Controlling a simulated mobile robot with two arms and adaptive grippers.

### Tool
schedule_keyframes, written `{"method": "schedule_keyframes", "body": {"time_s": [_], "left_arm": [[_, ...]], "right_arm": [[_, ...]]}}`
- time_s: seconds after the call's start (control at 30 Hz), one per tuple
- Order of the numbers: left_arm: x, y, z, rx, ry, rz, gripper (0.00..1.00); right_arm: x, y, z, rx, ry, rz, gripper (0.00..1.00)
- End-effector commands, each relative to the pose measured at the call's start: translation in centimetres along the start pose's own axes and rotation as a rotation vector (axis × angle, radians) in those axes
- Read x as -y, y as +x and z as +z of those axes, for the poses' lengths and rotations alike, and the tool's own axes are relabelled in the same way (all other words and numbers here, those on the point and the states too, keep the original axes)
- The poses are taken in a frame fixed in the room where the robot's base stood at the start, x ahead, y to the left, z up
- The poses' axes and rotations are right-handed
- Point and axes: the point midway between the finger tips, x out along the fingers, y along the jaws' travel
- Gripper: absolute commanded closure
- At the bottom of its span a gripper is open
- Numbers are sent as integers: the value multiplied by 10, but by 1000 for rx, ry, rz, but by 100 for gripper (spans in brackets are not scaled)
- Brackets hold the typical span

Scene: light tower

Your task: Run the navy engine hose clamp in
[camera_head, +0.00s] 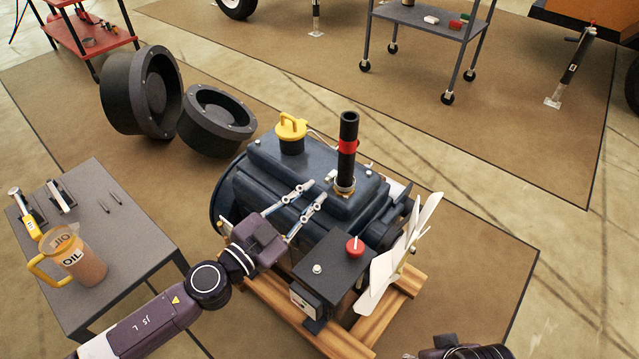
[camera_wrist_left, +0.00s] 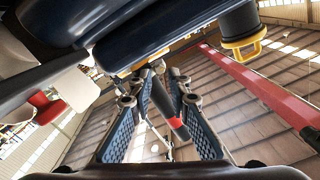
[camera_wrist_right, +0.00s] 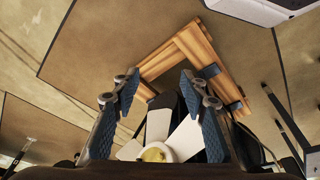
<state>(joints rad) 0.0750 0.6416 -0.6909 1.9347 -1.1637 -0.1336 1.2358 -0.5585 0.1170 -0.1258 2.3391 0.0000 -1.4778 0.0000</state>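The navy engine (camera_head: 275,180) sits on a wooden pallet. A black upright hose (camera_head: 348,130) with a red band rises from its top. A small metal clamp (camera_head: 344,188) rings the hose's base. My left gripper (camera_head: 315,191) is open and empty over the engine, its fingertips just left of the clamp and apart from it. In the left wrist view the hose (camera_wrist_left: 174,112) shows beyond and between the open fingers. My right gripper (camera_wrist_right: 160,76) is open and empty; the fan shows between its fingers. Its arm is mostly out of the head view, at the bottom right.
The white fan (camera_head: 400,255) and a box with a red knob (camera_head: 333,265) are at the engine's front right. A yellow cap (camera_head: 291,128) stands on top. A side table (camera_head: 130,240) with an oil jug (camera_head: 78,258) is at left. Two black wheels (camera_head: 140,95) lie behind.

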Motion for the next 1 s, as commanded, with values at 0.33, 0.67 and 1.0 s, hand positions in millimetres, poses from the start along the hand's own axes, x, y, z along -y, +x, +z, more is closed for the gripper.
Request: {"method": "schedule_keyframes", "body": {"time_s": [0.33, 0.67, 1.0], "left_arm": [[0, 32, 0, 0, 1, -1, 83], [0, 33, 0, 1, 0, -1, 88], [0, 33, 0, 1, 4, -1, 100]], "right_arm": [[1, 25, 3, 13, -2, -3, 60], [1, 26, 3, 13, -2, -2, 60], [1, 26, 4, 13, -1, -2, 60]]}}
